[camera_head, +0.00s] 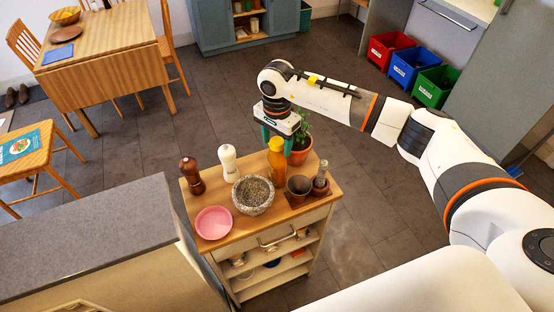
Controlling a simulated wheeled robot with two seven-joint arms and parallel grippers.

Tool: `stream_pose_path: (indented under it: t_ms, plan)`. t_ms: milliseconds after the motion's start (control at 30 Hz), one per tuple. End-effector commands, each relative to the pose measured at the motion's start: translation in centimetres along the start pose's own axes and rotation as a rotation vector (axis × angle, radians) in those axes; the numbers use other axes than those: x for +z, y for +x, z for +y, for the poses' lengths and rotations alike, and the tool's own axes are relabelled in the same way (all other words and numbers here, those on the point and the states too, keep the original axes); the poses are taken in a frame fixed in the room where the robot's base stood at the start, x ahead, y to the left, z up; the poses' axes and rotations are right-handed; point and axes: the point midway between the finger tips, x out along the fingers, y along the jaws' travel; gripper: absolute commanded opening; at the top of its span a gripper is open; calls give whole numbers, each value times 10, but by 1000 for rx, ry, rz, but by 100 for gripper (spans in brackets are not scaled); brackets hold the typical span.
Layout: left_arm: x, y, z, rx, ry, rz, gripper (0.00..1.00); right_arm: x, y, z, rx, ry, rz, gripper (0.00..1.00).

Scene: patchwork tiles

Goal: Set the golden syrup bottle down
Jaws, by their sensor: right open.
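The golden syrup bottle (276,163), amber with an orange cap, stands upright on the wooden top of a small kitchen cart (232,233), behind the stone mortar. My right gripper (277,143) is over the bottle's top, pointing down, with its green fingers on either side of the cap. The fingers are open. I cannot tell whether they touch the bottle. My left gripper is not in view.
Around the bottle stand a stone mortar (253,195), a white mill (228,163), a dark brown mill (191,177), a pink plate (213,223), a dark cup (299,188) and a potted plant (299,152). A grey counter (85,235) is at the left.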

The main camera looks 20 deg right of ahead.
Motion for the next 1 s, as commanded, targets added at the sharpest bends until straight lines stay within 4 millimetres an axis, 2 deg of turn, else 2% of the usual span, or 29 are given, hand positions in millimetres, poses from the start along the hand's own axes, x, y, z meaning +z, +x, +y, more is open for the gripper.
stream_pose_path:
  t_ms: [200, 233, 500, 600, 1000]
  plan:
    - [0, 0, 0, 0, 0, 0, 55, 0, 2, 0, 1, -1, 0, 59]
    - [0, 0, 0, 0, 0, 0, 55, 0, 2, 0, 1, -1, 0, 56]
    - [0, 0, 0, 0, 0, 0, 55, 0, 1, 0, 1, 0, 0, 12]
    - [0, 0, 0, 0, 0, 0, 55, 0, 1, 0, 1, 0, 0, 0]
    - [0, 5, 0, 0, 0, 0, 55, 0, -5, 1, 5, 0, 0, 0]
